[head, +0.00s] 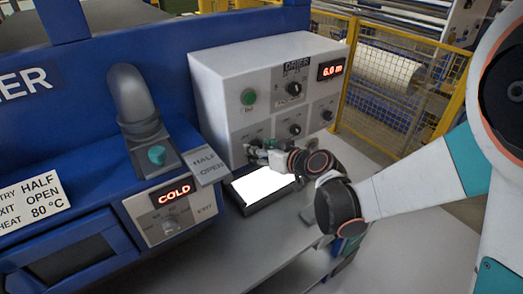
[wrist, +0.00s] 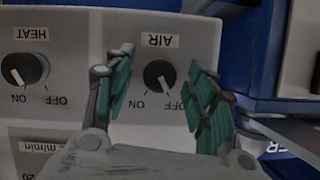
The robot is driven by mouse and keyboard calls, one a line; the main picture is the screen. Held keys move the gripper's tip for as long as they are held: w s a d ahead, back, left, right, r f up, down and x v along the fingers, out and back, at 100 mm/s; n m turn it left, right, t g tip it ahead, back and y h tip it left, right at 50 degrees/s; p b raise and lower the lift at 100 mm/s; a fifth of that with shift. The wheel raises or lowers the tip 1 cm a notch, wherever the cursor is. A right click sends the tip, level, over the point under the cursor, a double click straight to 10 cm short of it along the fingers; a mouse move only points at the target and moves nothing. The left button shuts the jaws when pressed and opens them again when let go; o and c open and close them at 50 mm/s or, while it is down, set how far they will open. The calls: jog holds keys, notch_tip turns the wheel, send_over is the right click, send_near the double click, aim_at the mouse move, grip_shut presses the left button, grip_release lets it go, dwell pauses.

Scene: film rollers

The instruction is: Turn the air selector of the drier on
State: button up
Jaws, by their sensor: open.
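The drier's control box (head: 215,92) is a light grey panel in the head view. The air selector (wrist: 159,74) is a round black knob with a white pointer under the AIR label in the wrist view. Its pointer slants toward the OFF mark, with ON on the other side. In the head view my gripper hides this knob. My gripper (head: 262,152) is at the lower left of the panel. In the wrist view its teal fingers (wrist: 160,62) are open, one on each side of the air selector, with visible gaps. I cannot tell whether the fingertips reach past the knob's face.
The HEAT knob (wrist: 22,69) sits beside the air selector, pointing toward ON. A black-framed tray with a bright white surface (head: 262,184) lies below my gripper. A blue machine (head: 75,160) stands to the left. A yellow mesh fence (head: 395,85) is behind.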

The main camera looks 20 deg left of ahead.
jog(key=c, duration=1.1)
jog(key=shift+o, duration=0.2)
jog(key=shift+m+b, duration=0.3)
jog(key=shift+w+d+f+m+g+y+b, duration=0.1)
jog(key=shift+m+g+y+b, duration=0.55)
jog(key=shift+m+y+b, duration=0.95)
jog(key=shift+w+d+f+m+g+y+b, duration=0.1)
jog(key=shift+m+g+y+b, duration=0.6)
jog(key=shift+m+b, duration=1.7)
